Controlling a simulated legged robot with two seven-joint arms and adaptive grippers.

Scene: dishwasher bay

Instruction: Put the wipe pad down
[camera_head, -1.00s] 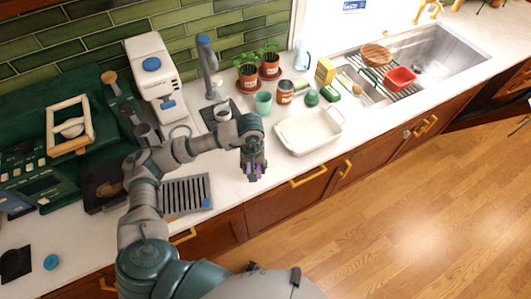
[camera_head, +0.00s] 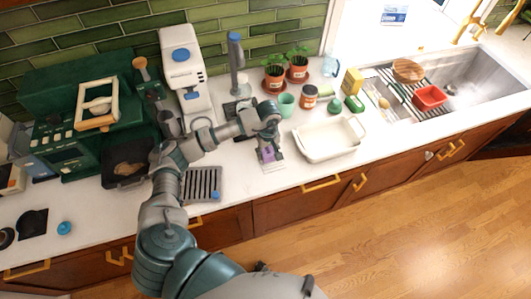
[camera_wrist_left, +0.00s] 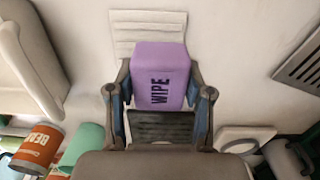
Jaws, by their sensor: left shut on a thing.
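The wipe pad (camera_wrist_left: 160,75) is a purple block marked WIPE. My left gripper (camera_wrist_left: 160,100) has its two fingers on either side of it and is shut on it. In the head view, the left gripper (camera_head: 267,148) holds the purple pad (camera_head: 268,154) over the counter, left of the white tray. A pale ridged mat (camera_wrist_left: 148,24) lies just beyond the pad in the wrist view. It also shows at the pad in the head view (camera_head: 272,167). I cannot tell whether the pad touches the mat. My right gripper is not in view.
The white tray (camera_head: 327,139) stands to the right and a dark slatted grate (camera_head: 203,184) to the left. A green cup (camera_head: 287,104) and an orange-labelled can (camera_head: 309,97) stand behind. The counter's front edge is close, with wooden drawers below.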

